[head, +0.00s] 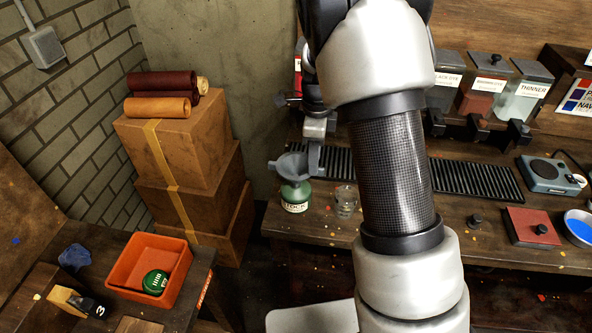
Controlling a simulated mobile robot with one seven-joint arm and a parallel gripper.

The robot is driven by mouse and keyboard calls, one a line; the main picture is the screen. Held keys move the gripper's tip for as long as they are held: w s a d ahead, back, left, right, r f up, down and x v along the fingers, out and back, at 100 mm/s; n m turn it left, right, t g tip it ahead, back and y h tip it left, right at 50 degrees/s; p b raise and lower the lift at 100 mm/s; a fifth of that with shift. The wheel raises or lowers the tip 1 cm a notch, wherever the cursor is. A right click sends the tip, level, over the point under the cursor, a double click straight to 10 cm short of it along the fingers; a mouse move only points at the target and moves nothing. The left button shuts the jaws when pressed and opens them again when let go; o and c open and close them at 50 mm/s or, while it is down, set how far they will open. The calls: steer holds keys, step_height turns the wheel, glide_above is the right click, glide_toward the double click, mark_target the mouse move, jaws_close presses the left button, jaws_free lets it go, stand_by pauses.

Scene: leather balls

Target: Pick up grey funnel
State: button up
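The grey funnel (290,166) is just above a green-and-white bottle (296,196) near the left end of the workbench. I cannot tell whether it rests in the bottle's mouth or is clear of it. My gripper (314,152) is pointed down at the funnel's right edge, partly hidden behind my arm. A grey finger-like part overlaps or touches that edge. The view is too small to show both fingers or whether they are closed on the funnel.
A clear glass (346,203) stands right of the bottle, close to my arm. A black ribbed mat (470,179) runs along the workbench (400,262). Labelled dispensers (520,92) stand behind. Left are stacked boxes (175,150) and an orange tray (128,262) holding a green tin (155,282).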

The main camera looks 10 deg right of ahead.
step_height(320, 180, down, 4)
steer(key=shift+r, duration=0.2)
jaws_close()
steer(key=shift+r, duration=0.1)
